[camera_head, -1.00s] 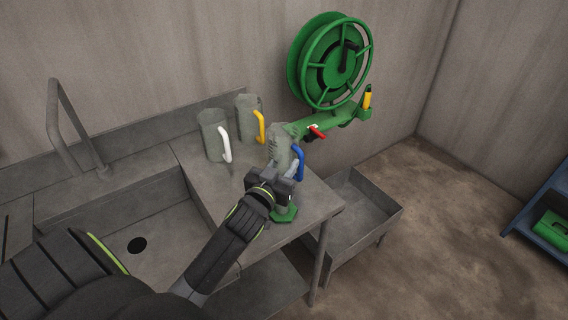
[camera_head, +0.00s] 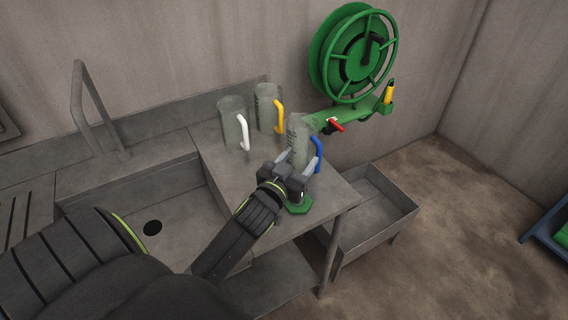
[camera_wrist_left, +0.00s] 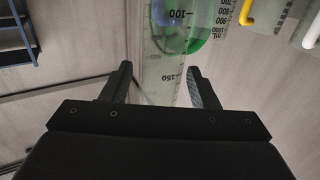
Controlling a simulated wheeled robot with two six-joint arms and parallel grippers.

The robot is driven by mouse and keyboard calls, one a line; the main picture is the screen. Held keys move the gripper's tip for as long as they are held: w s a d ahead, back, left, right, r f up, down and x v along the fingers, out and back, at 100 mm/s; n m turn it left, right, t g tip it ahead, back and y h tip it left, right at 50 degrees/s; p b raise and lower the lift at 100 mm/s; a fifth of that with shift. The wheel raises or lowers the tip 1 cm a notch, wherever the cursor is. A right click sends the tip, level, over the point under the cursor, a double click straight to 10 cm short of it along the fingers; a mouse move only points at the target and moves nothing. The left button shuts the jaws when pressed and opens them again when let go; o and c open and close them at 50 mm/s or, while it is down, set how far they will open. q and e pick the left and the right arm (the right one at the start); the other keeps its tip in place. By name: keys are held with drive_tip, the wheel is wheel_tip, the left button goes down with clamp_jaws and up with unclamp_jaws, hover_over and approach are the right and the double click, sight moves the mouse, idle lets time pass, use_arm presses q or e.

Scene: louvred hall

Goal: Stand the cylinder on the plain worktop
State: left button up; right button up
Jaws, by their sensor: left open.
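A clear graduated cylinder (camera_wrist_left: 163,88) with dark scale marks stands upright on a green hexagonal base (camera_head: 299,206), near the front of the grey metal worktop (camera_head: 325,199) beside the sink. In the head view my left gripper (camera_head: 299,161) hides much of its tube. My left gripper is open, with one finger on each side of the tube; the left wrist view also shows the tube between its fingertips (camera_wrist_left: 160,72). I cannot tell whether a finger touches it. My right gripper is not in view.
Jugs with white (camera_head: 231,122), yellow (camera_head: 266,107) and blue (camera_head: 316,153) handles stand behind. The blue-handled one overlaps the gripper in view. A green hose reel (camera_head: 322,60) is on the wall. A sink (camera_head: 178,215) lies left, a low metal tray (camera_head: 372,222) right.

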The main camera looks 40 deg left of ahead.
use_arm(q)
drive_tip(key=s+d+b, duration=0.1)
drive_tip(key=s+b, duration=0.1)
drive_tip(key=s, duration=0.8)
drive_tip(key=shift+d, duration=0.15)
